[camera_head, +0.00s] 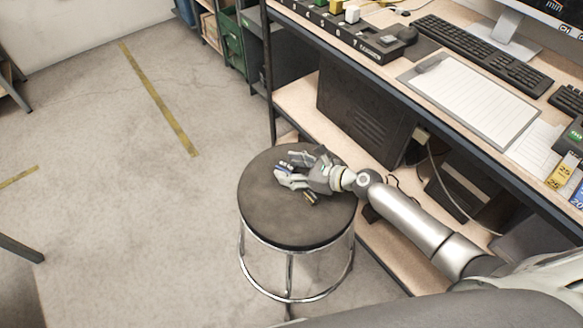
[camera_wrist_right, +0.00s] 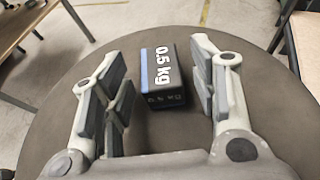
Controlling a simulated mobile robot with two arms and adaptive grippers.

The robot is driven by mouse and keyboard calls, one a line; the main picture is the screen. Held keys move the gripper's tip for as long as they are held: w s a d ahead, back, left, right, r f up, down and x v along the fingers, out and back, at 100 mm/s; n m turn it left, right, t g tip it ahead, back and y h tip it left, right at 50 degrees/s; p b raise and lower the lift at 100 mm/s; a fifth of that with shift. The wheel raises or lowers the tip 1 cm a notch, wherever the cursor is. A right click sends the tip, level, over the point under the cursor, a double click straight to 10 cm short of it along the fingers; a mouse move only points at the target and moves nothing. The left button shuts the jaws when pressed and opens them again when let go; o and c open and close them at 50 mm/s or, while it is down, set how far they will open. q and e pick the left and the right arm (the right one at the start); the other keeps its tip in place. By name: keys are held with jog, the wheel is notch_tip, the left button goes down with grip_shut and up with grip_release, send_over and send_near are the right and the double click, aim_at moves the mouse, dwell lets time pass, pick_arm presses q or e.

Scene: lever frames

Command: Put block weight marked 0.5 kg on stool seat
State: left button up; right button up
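The block weight marked 0.5 kg (camera_wrist_right: 163,78) is dark with a blue strip along its left edge and white lettering on top. It appears to rest on the round dark stool seat (camera_head: 272,222); the seat also shows in the right wrist view (camera_wrist_right: 52,135). My right gripper (camera_head: 291,168) is low over the seat with its fingers spread on both sides of the block. Gaps show between the block and both fingers in the wrist view. In the head view the fingers mostly hide the block. My left gripper is not in view.
A workbench with a clipboard (camera_head: 470,98), a keyboard (camera_head: 480,55) and colored weights (camera_head: 562,172) stands at the right. Its lower shelf holds a dark case (camera_head: 365,110) close to the stool. The floor (camera_head: 120,220) left of the stool is clear.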

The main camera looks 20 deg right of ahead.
jog(key=shift+r, duration=0.35)
jog(key=v, duration=1)
jog(key=shift+s+d+f, duration=0.15)
jog(key=shift+s+d, duration=0.15)
jog(key=shift+s+d+r, duration=0.3)
jog(key=shift+s+d, duration=0.05)
jog(key=shift+s, duration=0.05)
